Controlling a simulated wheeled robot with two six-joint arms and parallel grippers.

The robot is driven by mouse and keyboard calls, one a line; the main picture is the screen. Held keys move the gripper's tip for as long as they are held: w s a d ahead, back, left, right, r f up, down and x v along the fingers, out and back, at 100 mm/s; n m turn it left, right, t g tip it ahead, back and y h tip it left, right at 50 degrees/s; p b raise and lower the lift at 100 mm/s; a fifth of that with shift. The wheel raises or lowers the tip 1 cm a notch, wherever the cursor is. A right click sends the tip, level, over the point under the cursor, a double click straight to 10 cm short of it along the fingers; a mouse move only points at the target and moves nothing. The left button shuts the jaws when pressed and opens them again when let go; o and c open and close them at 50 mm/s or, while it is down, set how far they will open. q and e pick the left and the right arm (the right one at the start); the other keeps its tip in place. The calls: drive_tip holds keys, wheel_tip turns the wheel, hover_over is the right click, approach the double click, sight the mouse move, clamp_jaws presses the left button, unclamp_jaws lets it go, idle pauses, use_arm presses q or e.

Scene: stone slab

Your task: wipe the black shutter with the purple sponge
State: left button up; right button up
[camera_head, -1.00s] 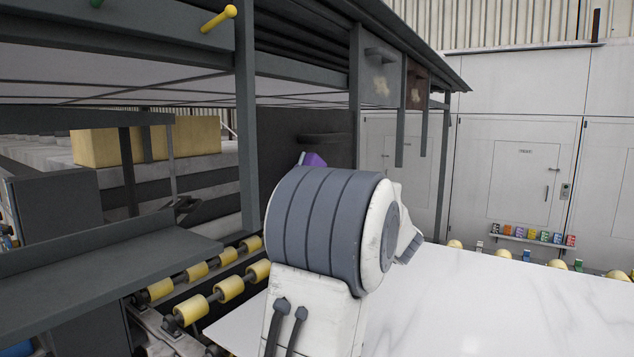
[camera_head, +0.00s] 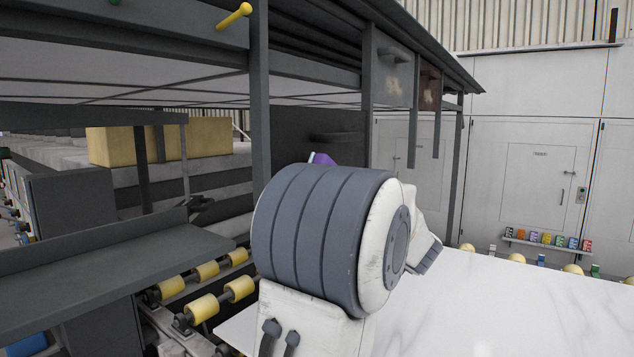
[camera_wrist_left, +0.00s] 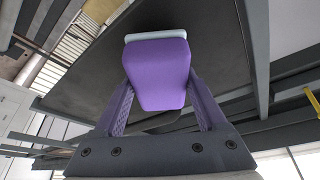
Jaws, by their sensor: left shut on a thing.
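The purple sponge (camera_wrist_left: 158,75) with a pale backing edge is between the two fingers of my left gripper (camera_wrist_left: 160,100) in the left wrist view, and the gripper is shut on it. In the head view only a small purple bit of the sponge (camera_head: 322,158) shows above my large arm joint, which hides the gripper. The black shutter (camera_head: 318,130) is a dark panel behind it, with a dark handle near its right side. It also fills much of the left wrist view (camera_wrist_left: 90,70). I cannot tell whether the sponge touches it. My right gripper is not in view.
A white stone slab (camera_head: 480,310) lies at the lower right. Yellow rollers (camera_head: 220,300) are at the lower left beside a grey shelf (camera_head: 120,265). Grey posts (camera_head: 260,100) frame the shutter. Two small panels (camera_head: 395,75) hang at its right. Small coloured boxes (camera_head: 547,239) stand along the back wall.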

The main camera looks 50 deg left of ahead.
use_arm(q)
drive_tip(key=shift+w+d, duration=0.2)
drive_tip(key=shift+d, duration=0.55)
drive_tip(key=shift+w+d, duration=0.15)
drive_tip(key=shift+d, duration=0.6)
drive_tip(key=shift+w+d, duration=0.2)
drive_tip(key=shift+d, duration=0.55)
drive_tip(key=shift+d, duration=0.15)
drive_tip(key=d, duration=0.2)
drive_tip(key=shift+w+d, duration=0.3)
drive_tip(key=shift+w, duration=0.1)
drive_tip(key=shift+a+p, duration=0.1)
drive_tip(key=shift+p, duration=0.2)
drive_tip(key=shift+s+a+r+p, duration=0.25)
drive_tip(key=shift+s+a, duration=0.05)
drive_tip(key=shift+a, duration=0.85)
drive_tip(key=shift+s+a+r+p, duration=0.3)
drive_tip(key=shift+s+a, duration=0.05)
drive_tip(key=shift+a, duration=0.75)
drive_tip(key=shift+s+a+r+p, duration=0.25)
drive_tip(key=shift+s+a, duration=0.05)
drive_tip(key=shift+a, duration=0.85)
drive_tip(key=shift+s+a, duration=0.25)
drive_tip(key=shift+a, duration=0.7)
